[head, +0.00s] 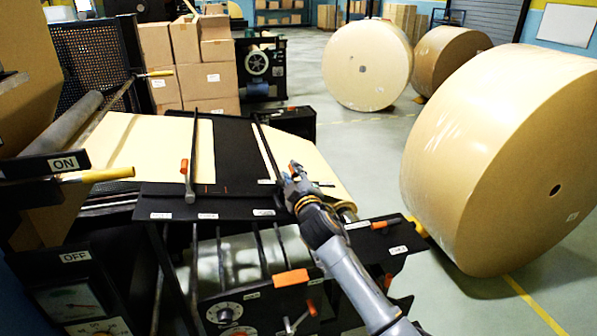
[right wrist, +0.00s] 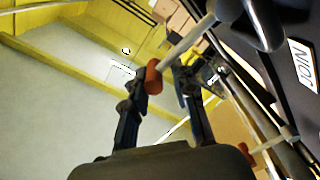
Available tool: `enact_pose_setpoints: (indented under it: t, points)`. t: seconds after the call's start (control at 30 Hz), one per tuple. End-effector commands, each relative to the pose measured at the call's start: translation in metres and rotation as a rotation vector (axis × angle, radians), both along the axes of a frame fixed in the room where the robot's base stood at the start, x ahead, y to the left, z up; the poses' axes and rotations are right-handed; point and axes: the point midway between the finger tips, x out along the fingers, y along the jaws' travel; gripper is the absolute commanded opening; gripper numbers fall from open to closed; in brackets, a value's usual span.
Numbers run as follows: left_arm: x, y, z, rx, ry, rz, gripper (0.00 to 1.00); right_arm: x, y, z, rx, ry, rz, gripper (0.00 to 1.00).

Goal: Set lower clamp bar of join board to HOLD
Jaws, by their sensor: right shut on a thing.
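The black join board (head: 232,160) lies across the middle of the head view, with pale kraft sheet on both sides. One dark clamp bar (head: 194,130) crosses it at left, with an orange-tipped lever (head: 184,166) at its near end. A second bar (head: 265,150) runs to the right, its near end at my right gripper (head: 293,174). In the right wrist view my right gripper (right wrist: 163,84) is shut on a red knob (right wrist: 153,76) on a pale metal rod (right wrist: 187,44). The board's small labels are too small to read. My left gripper is not in view.
Yellow-handled levers (head: 97,175) stand at left beside ON and OFF labels. A panel with a dial (head: 225,314) and an orange handle (head: 291,278) lies below the board. A large kraft roll (head: 490,150) stands at right, with open floor beyond.

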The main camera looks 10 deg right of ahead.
Motion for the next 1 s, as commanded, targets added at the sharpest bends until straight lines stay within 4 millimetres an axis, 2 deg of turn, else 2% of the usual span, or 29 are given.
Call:
enact_pose_setpoints:
  t: [0.03, 0.4, 0.87, 0.9, 1.0]
  points:
    - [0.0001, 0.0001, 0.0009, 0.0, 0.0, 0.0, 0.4, -0.001, 0.0, -0.014, -0.033, 0.026, -0.007, 0.0]
    - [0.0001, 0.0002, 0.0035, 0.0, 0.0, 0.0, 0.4, -0.0012, 0.0077, -0.0143, -0.152, 0.022, -0.009, 0.0]
    - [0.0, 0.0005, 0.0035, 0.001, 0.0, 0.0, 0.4, -0.0013, 0.0086, -0.0146, -0.163, 0.021, -0.009, 0.0]
    - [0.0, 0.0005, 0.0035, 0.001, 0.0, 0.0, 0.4, -0.0013, 0.0086, -0.0146, -0.162, 0.021, -0.009, 0.3]
    - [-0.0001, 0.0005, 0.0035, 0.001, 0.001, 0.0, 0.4, -0.0012, 0.0087, -0.0143, -0.161, 0.021, -0.009, 0.51]
